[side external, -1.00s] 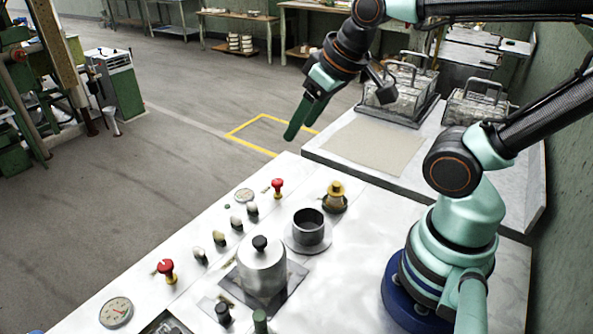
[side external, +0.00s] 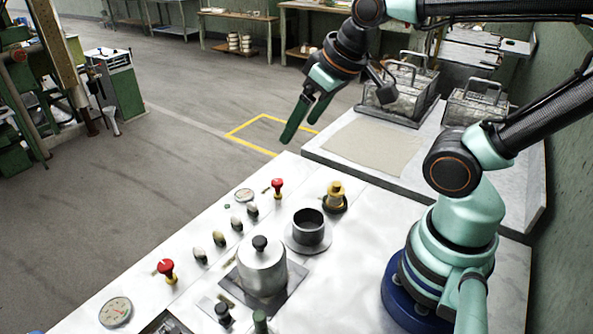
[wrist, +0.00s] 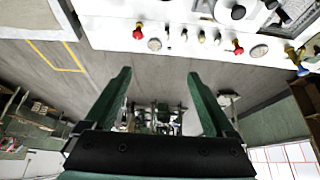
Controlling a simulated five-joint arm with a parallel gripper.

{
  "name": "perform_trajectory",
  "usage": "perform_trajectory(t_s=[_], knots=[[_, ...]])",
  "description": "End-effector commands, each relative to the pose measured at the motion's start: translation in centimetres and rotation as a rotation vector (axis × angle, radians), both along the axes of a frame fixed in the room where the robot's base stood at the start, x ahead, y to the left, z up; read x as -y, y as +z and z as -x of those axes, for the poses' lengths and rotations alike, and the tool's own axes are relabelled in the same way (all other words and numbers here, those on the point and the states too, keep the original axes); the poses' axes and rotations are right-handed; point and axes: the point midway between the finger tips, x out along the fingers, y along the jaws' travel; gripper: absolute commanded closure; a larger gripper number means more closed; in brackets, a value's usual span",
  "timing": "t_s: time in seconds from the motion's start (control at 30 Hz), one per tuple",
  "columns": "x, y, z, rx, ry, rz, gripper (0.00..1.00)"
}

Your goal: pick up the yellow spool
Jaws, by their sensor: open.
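A small yellow piece (side external: 336,189), which looks like the yellow spool, stands on a dark round base on the white worktop, right of the far red knob. My gripper (side external: 301,128) is open and empty, high up and beyond the worktop's far left edge, pointing down. It is well apart from the yellow piece. In the wrist view my gripper (wrist: 159,75) has its two green fingers spread with only floor and distant machinery between them. I cannot make out the yellow piece in the wrist view.
A grey open cup (side external: 309,227) and a lidded metal pot (side external: 262,268) stand near the yellow piece. Red knobs (side external: 166,270), pale knobs and a gauge (side external: 116,312) line the left edge. Wire-handled baskets (side external: 398,88) sit at the back right.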

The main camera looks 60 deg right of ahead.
Motion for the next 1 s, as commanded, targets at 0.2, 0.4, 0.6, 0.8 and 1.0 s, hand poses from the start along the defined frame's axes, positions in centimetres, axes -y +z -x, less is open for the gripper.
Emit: perform_trajectory(t_s=[0.2, 0.4, 0.6, 0.8, 1.0], knots=[[0.2, -0.1, 0.0, -0.007, -0.016, -0.005, 0.11], [2.8, -2.5, -0.4, -0.116, -0.301, -0.100, 0.11], [7.4, -6.8, 0.1, -0.278, -0.827, -0.241, 0.11], [10.5, -10.1, 1.2, -0.378, -1.234, -0.323, 0.11], [11.5, -11.6, 1.8, -0.410, -1.384, -0.346, 0.11]])
